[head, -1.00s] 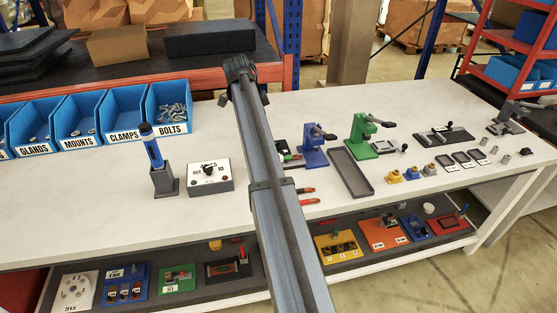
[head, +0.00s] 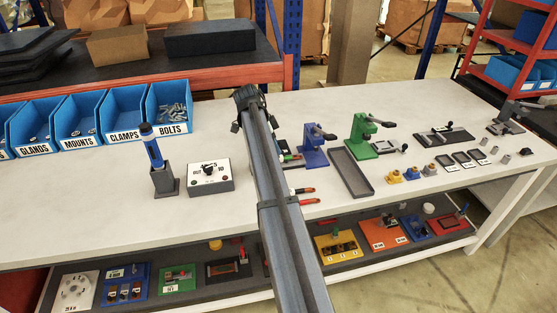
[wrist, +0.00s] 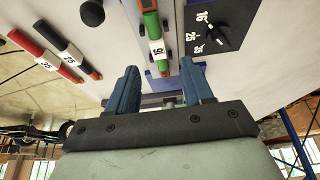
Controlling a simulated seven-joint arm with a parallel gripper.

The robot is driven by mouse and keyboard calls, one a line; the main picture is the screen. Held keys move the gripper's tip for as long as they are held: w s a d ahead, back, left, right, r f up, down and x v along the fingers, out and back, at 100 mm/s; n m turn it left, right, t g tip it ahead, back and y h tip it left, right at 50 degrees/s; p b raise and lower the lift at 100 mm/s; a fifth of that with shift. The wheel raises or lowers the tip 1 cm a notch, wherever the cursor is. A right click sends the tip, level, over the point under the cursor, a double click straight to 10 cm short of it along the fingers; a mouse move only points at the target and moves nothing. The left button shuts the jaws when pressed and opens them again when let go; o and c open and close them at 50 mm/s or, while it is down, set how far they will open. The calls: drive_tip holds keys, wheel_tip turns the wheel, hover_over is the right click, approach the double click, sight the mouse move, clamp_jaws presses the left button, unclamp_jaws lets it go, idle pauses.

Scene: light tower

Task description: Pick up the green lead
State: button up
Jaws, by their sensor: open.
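My gripper (wrist: 160,82) is open and empty. Its two blue fingers show in the wrist view, with the lead beyond the fingertips and roughly between them in the picture. No contact with the lead is visible. The head view does not show the fingers clearly.
A red lead (wrist: 42,52) and a black-and-red lead (wrist: 70,48) lie left of the green one. A dark panel with a pointer (wrist: 215,28) is at right.

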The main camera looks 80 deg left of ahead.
drive_tip(key=x, duration=0.5)
drive_tip(key=shift+s+f, duration=0.1)
drive_tip(key=shift+s, duration=0.25)
clamp_jaws()
